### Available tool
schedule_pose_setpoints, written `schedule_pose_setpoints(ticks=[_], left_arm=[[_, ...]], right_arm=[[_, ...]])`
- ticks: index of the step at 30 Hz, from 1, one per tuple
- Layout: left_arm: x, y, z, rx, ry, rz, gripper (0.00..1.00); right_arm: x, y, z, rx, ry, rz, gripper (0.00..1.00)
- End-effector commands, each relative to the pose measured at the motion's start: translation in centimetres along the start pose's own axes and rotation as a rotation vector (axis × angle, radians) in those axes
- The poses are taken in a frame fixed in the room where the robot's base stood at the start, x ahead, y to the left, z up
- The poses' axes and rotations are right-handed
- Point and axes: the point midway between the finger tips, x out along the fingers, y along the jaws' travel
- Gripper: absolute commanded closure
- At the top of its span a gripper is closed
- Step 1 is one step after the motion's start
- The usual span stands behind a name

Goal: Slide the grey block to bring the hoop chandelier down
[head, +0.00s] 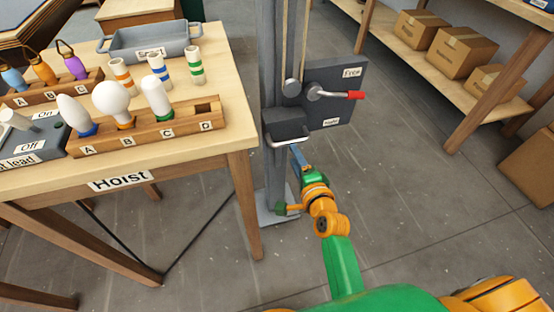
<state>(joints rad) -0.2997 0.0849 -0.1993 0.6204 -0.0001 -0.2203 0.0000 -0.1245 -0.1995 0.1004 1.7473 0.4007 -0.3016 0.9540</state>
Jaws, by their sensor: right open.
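The grey block (287,122) sits on the upright grey post (268,60), to the right of the table. A pale bar handle (287,143) runs along its front lower edge. My right gripper (297,157) is open, just below and at the right end of this handle. I cannot tell whether a finger touches the handle or whether the handle lies between the fingers. The hoop chandelier is not in view. My left gripper is not in view.
A red-tipped lever (335,94) sticks out right from a dark plate (340,75) labelled "Free" at the top. The wooden table (225,150), labelled "Hoist", holds bulb racks and a grey tray (150,42). A shelf (440,90) with boxes stands right. Floor between is clear.

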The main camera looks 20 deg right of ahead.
Motion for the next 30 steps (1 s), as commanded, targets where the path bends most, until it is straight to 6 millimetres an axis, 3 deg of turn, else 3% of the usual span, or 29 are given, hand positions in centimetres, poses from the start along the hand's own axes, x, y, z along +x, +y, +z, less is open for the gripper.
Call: schedule_pose_setpoints(ticks=[12, 22, 27, 30], left_arm=[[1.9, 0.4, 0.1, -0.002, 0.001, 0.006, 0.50], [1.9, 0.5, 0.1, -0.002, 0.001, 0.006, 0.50], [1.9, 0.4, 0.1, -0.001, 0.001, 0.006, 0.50], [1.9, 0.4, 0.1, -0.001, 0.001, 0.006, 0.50]], right_arm=[[6.4, -0.7, -0.2, 0.016, 0.005, -0.014, 0.51], [6.9, -0.8, -0.2, 0.015, 0.005, -0.012, 0.51], [6.9, -0.8, -0.2, 0.014, 0.005, -0.012, 0.97], [6.9, -0.8, -0.2, 0.014, 0.005, -0.012, 1.00]])
